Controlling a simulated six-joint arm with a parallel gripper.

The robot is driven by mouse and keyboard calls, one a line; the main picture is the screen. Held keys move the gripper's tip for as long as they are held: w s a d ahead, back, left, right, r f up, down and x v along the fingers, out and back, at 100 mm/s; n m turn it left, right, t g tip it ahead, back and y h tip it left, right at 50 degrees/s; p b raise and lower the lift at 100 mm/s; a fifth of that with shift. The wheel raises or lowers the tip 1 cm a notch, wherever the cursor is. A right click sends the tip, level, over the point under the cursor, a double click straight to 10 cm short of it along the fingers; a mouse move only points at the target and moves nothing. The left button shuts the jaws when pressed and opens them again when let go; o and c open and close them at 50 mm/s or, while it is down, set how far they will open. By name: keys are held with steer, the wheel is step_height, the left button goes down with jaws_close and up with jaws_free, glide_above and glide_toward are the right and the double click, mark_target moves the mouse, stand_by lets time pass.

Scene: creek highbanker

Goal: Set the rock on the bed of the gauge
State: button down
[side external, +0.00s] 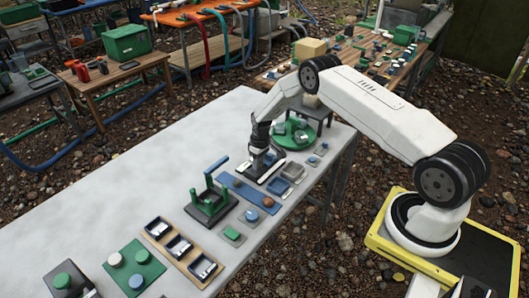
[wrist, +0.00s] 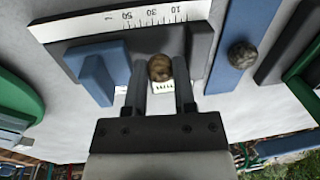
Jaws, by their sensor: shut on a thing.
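The rock (wrist: 160,67) is small, round and brown, and sits between the two fingers of my gripper (wrist: 160,82) in the wrist view. My gripper is shut on it. The gauge (wrist: 92,47) has a dark grey bed, a white numbered scale along its far edge and a blue block (wrist: 97,73) left of the fingers. The fingertips and rock are over the bed; I cannot tell whether the rock touches it. In the side external view my gripper (side external: 258,154) points down at the gauge (side external: 271,172), and the rock is hidden there.
A blue strip (side external: 246,190) lies beside the gauge, with a brown stone (side external: 268,202) on it. A green stand (side external: 210,203), small trays (side external: 293,171) and a green round plate (side external: 292,134) stand close by. The left of the table (side external: 120,180) is clear.

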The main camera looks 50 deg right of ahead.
steer(key=shift+f, duration=0.3)
stand_by(0.5)
steer(key=shift+c, duration=1.8)
jaws_free()
steer(key=shift+r, duration=0.15)
steer(key=shift+r, duration=3.6)
steer(key=shift+r, duration=0.15)
